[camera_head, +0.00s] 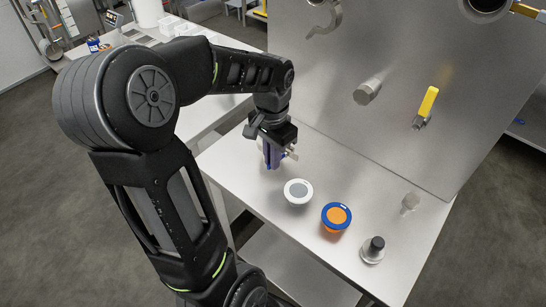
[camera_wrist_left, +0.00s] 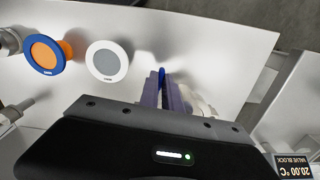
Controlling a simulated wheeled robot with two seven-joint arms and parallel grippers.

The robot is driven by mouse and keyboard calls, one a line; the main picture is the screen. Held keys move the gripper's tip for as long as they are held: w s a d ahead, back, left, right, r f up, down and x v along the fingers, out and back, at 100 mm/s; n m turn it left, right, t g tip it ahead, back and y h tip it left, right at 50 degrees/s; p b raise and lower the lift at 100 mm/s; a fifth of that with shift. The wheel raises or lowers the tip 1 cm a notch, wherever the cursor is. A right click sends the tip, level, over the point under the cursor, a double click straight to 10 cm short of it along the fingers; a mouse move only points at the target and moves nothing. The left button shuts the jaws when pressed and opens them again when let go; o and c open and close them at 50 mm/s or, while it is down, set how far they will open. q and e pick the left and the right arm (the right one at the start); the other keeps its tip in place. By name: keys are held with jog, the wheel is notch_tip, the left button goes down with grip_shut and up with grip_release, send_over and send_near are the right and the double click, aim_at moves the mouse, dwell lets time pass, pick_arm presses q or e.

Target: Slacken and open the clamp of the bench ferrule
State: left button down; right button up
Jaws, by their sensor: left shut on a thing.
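The fingers hide most of the part, so I cannot tell whether the clamp is slack or tight. My right gripper is not in view.
A white-and-grey disc (camera_head: 298,191) and a blue-and-orange disc (camera_head: 336,217) sit near the gripper. A black-topped metal fitting (camera_head: 373,250) stands by the bench's front edge. The steel panel behind carries a yellow-handled valve (camera_head: 427,103) and a pipe stub (camera_head: 367,92).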

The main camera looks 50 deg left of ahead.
pick_arm(q)
jog(key=c, duration=1.5)
grip_release()
jog(key=shift+c, duration=0.2)
notch_tip(320, 180, up, 8)
jog(key=shift+f+b, duration=0.1)
jog(key=shift+b, duration=0.2)
